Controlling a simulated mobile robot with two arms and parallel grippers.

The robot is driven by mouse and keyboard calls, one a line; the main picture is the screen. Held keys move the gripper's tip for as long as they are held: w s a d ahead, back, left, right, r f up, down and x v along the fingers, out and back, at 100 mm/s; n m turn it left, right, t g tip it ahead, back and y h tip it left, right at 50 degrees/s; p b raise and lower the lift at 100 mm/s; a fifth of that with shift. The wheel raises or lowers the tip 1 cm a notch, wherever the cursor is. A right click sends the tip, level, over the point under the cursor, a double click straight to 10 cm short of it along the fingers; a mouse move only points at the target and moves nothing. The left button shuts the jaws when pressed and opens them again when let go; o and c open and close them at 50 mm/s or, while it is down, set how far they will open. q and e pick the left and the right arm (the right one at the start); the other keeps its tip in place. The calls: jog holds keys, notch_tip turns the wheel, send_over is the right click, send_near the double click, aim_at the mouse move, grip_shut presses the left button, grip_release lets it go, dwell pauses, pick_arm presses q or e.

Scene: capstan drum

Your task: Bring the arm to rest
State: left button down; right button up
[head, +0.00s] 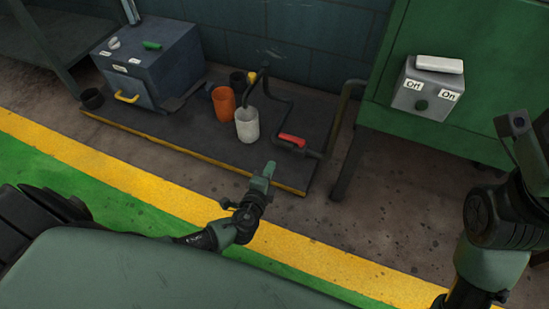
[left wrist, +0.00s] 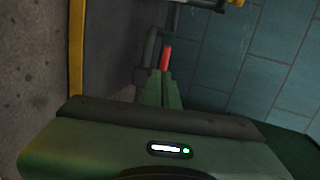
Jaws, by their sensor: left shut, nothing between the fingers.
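My left gripper (head: 269,166) is shut and empty. In the head view it points away from me, above the front edge of the dark platform (head: 210,148). The left wrist view shows its green fingers (left wrist: 162,85) together, touching nothing I can see. Beyond their tips is the red handle (left wrist: 166,58) on a dark pipe; in the head view this red handle (head: 292,140) lies on the low pipe behind the gripper, apart from it. My right arm stands at the right edge of the head view; its gripper's fingers are not visible.
A green cabinet (head: 460,130) with a switch box (head: 425,95) stands right. The yellow floor stripe (head: 60,150) is clear.

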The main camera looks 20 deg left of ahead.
pick_arm(q)
jog(key=shift+s+r, duration=0.15)
jog(key=shift+s, duration=0.2)
